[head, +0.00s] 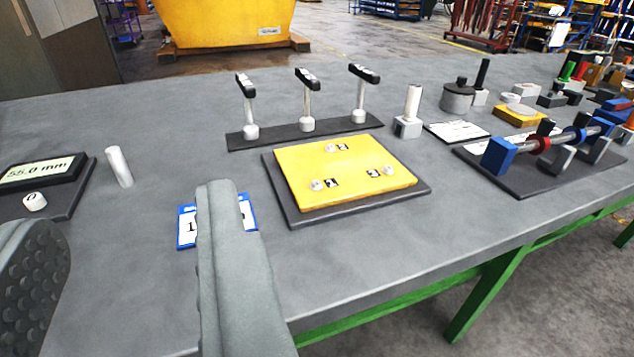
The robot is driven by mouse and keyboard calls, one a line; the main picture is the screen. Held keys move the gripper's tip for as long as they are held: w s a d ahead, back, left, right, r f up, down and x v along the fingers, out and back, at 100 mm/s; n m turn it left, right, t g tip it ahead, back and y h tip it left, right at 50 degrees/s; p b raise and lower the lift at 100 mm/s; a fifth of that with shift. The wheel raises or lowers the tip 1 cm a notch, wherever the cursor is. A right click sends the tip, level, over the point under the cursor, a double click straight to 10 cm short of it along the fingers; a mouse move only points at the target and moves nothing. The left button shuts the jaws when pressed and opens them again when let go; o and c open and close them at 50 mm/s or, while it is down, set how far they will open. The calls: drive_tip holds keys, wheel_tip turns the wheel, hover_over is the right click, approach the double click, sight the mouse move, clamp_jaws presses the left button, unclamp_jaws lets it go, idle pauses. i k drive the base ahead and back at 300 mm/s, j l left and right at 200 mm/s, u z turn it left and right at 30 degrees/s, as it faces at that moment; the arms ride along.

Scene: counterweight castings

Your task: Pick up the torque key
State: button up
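Three T-shaped keys with black handles and pale shafts stand upright in a row on a dark base strip (290,134) at the middle of the table: a left one (249,105), a middle one (307,98) and a right one (361,95). They look alike, and I cannot tell which is the torque key. My gripper (120,215) is open and empty, with its two fingers wide apart in the lower left foreground. It is in front of and left of the keys, apart from them. The right finger partly hides a blue-edged number card (187,228).
A yellow plate (340,170) with several small knobs lies in front of the keys. A pale cylinder (119,167) and a 55.0 mm display (42,172) are at left. A blue-ended rod fixture (498,156) and other parts crowd the right. Bare table (190,110) lies left of the keys.

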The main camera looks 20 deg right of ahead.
sight(359, 115)
drive_tip(key=i+l, duration=0.15)
drive_tip(key=l, duration=0.2)
drive_tip(key=i+l, duration=0.1)
drive_tip(key=l, duration=0.2)
drive_tip(key=i+l, duration=0.15)
drive_tip(key=l, duration=0.2)
drive_tip(key=i+l, duration=0.15)
drive_tip(key=l, duration=0.15)
drive_tip(key=i+l, duration=0.1)
drive_tip(key=l, duration=0.25)
